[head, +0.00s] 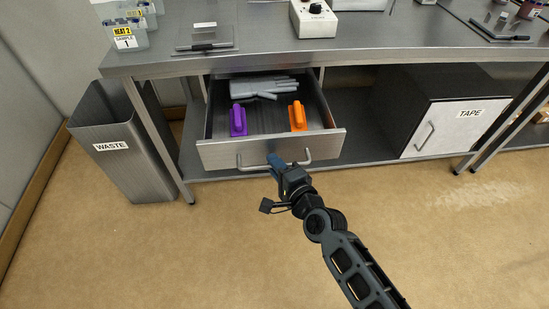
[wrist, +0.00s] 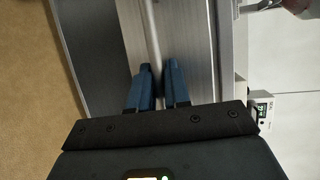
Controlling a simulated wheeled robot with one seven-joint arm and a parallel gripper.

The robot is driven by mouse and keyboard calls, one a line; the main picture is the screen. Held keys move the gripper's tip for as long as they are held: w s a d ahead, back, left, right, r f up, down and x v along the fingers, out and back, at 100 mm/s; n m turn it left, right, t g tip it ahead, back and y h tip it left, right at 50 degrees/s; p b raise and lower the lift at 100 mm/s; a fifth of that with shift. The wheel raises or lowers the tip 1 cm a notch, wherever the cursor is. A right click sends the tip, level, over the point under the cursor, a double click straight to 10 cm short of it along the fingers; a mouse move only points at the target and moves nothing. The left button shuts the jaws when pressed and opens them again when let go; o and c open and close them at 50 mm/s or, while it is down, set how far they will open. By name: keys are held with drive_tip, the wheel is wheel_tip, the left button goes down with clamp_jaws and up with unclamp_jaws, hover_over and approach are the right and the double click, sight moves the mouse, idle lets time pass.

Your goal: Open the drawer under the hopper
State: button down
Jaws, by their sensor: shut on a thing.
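The drawer (head: 228,155) is pulled out from under the steel bench in the head view. Inside it lie a purple object (head: 238,121), an orange object (head: 297,116) and grey gloves (head: 265,87). A bar handle (head: 307,156) runs across the drawer front. My gripper (head: 275,162) is at the handle's middle and covers part of it. In the wrist view my gripper's blue fingers (wrist: 159,86) are shut on the handle bar (wrist: 152,40). The drawer's back end is hidden under the bench top.
A grey bin marked WASTE (head: 122,150) stands left of the bench leg. A cabinet marked TAPE (head: 450,125) stands on the lower shelf at right. The bench top (head: 265,62) overhangs the drawer. The floor (head: 200,250) before the drawer is clear apart from my arm.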

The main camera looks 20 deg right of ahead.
drive_tip(key=shift+s, duration=0.1)
drive_tip(key=c, duration=1.2)
unclamp_jaws()
drive_tip(key=shift+o, duration=0.2)
drive_tip(key=s+r, duration=0.1)
drive_tip(key=s, duration=0.6)
drive_tip(key=shift+s+d+r+b, duration=0.2)
drive_tip(key=shift+s+d+b, duration=0.1)
drive_tip(key=s+d+r+n+g+h, duration=0.2)
drive_tip(key=s+n, duration=0.6)
drive_tip(key=s, duration=1.2)
drive_tip(key=s+r+n, duration=0.9)
drive_tip(key=s+r, duration=0.4)
drive_tip(key=shift+s+a+r+n+t+y, duration=0.2)
drive_tip(key=shift+r+n+t+y, duration=0.1)
drive_tip(key=shift+n+t, duration=0.1)
